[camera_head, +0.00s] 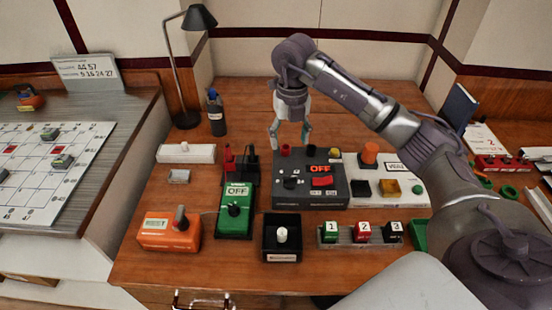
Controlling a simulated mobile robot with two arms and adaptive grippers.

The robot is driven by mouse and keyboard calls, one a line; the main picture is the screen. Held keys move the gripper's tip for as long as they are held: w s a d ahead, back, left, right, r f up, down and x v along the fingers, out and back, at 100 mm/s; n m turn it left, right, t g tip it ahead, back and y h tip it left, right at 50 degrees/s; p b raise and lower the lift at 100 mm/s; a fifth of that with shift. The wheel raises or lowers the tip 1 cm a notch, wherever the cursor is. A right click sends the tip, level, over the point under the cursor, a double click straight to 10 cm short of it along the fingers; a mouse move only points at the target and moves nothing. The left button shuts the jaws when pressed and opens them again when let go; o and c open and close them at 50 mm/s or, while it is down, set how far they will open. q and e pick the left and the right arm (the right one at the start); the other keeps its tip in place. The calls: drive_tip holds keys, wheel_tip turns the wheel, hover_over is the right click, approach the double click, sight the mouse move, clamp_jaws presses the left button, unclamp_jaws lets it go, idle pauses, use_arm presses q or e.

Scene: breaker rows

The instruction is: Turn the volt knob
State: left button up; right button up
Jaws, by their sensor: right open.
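No label reading "volt" can be made out, so I cannot tell which knob it names. A dark grey panel (322,200) stands mid-table with a red OFF display, a red rocker switch (323,181) and a small black knob (290,183). To its left, a green box (235,223) has an OFF display and a dark knob (234,209). My left gripper is out of view.
A black box (282,254) with a white knob and a row of numbered buttons (361,233) stand in front. A white panel (397,195) with an orange knob is to the right. A lamp (186,75) and bottle (216,113) stand at back left. The back middle is clear.

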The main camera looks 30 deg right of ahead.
drive_tip(key=p, duration=0.1)
hover_over(290, 177)
wheel_tip(290, 177, down, 6)
drive_tip(key=shift+f, duration=0.15)
wheel_tip(290, 177, down, 3)
drive_tip(key=shift+w+f+p, duration=0.15)
drive_tip(key=shift+p, duration=0.15)
wheel_tip(290, 177, down, 3)
drive_tip(key=shift+f, duration=0.2)
drive_tip(key=shift+c, duration=0.7)
drive_tip(key=c, duration=1)
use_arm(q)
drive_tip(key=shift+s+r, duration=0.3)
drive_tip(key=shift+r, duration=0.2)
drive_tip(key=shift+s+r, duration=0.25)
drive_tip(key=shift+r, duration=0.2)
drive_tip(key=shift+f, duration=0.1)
